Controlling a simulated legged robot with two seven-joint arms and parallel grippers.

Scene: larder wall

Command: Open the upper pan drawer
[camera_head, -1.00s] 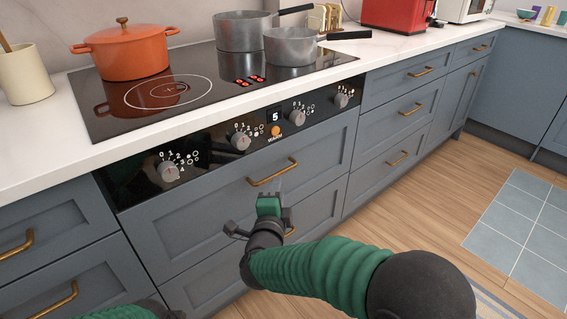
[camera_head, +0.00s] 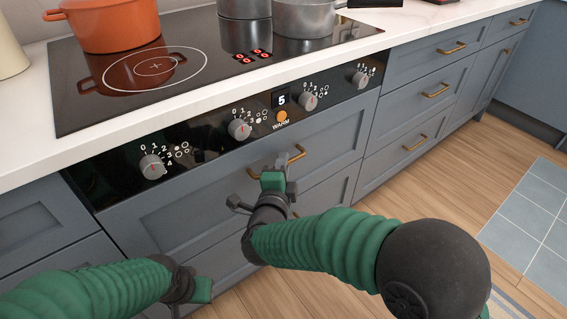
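The upper pan drawer (camera_head: 205,185) is the wide blue-grey front just below the black hob control panel; it looks shut. My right gripper (camera_head: 273,178), with a green pad and dark fingers, is at the handle in the picture. I cannot tell whether it touches the handle or how far its fingers are apart. My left gripper (camera_head: 198,288) is low, in front of the lower drawers, well away from the handle; its finger gap is not clear.
A lower drawer with a brass handle (camera_head: 294,213) is partly behind my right arm. Above are control knobs (camera_head: 239,129), the hob (camera_head: 150,75), an orange pot (camera_head: 110,24) and grey pans (camera_head: 303,18). More drawers (camera_head: 415,100) stand to the right. Wooden floor (camera_head: 445,170) is clear there.

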